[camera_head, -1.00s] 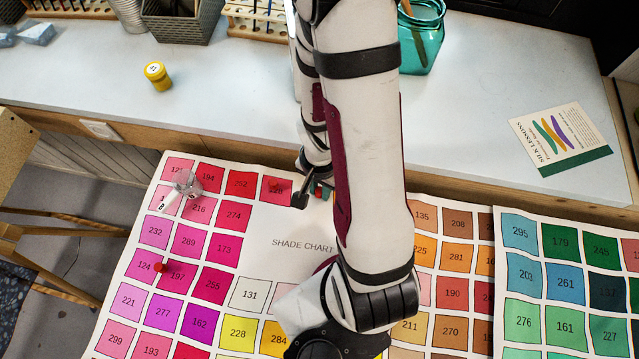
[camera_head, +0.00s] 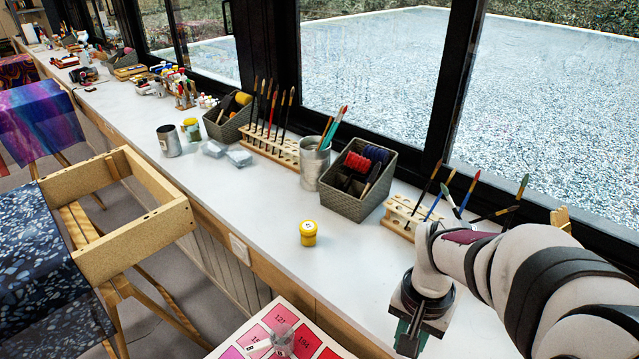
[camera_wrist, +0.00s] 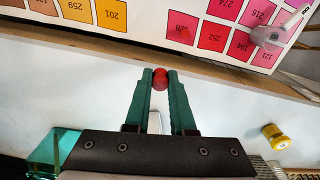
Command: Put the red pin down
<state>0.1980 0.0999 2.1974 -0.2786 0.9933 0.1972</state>
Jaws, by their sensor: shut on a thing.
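The red pin (camera_wrist: 160,79) shows in the wrist view as a round red head between my two green fingertips. My gripper (camera_wrist: 160,80) is shut on it. Behind the pin in that view is the pale worktop (camera_wrist: 220,95), near its front edge; I cannot tell the height of the pin above it. In the head view my gripper (camera_head: 408,337) is at the lower right, and the pin does not show there.
The shade chart (camera_wrist: 145,20) lies beyond the worktop edge, with a small clear vessel (camera_wrist: 268,38) on it. A yellow pot (camera_head: 308,233) stands on the worktop. A grey basket (camera_head: 362,185) and brush racks (camera_head: 270,146) line the window side. The worktop around the pot is clear.

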